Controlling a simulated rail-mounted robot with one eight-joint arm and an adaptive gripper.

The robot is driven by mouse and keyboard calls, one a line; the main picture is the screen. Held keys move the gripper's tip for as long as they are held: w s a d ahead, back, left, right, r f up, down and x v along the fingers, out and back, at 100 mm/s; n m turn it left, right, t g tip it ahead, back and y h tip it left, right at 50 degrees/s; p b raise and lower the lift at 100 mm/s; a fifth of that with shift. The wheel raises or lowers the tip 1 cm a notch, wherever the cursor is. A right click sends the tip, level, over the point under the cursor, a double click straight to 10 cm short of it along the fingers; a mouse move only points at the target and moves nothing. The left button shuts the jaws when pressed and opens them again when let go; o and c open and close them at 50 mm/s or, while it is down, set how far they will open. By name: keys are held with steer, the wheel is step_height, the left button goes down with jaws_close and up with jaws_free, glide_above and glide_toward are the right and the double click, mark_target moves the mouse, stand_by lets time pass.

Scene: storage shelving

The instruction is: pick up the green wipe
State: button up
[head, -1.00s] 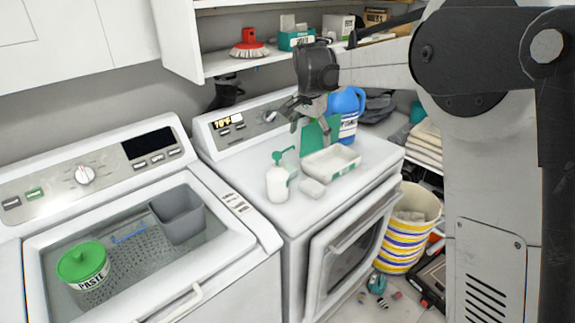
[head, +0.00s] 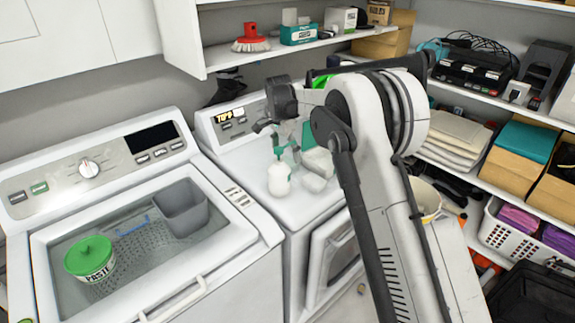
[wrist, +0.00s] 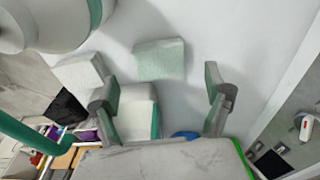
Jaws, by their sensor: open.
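A pale green square wipe (wrist: 160,60) lies flat on the white appliance top in the wrist view, beyond my fingertips. I cannot pick it out clearly in the head view. In the head view my gripper (head: 275,134) hangs above the right appliance, behind the white pump bottle (head: 279,180). The bottle also shows large at the wrist view's upper left (wrist: 45,25).
A white block (head: 314,182) lies right of the bottle; it also shows in the wrist view (wrist: 80,72). A shelf (head: 285,56) with a red brush (head: 251,40) hangs above. The left appliance holds a grey bin (head: 181,206).

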mark_target(288, 162)
steer(key=shift+w+d+f+p, duration=0.15)
steer(key=shift+f+p, duration=0.05)
steer(key=shift+f, duration=1.2)
steer(key=shift+w+d+f+p, duration=0.1)
steer(key=shift+f+p, duration=0.1)
steer(key=shift+f, duration=1.15)
steer(key=shift+c, duration=0.3)
steer(key=c, duration=1.1)
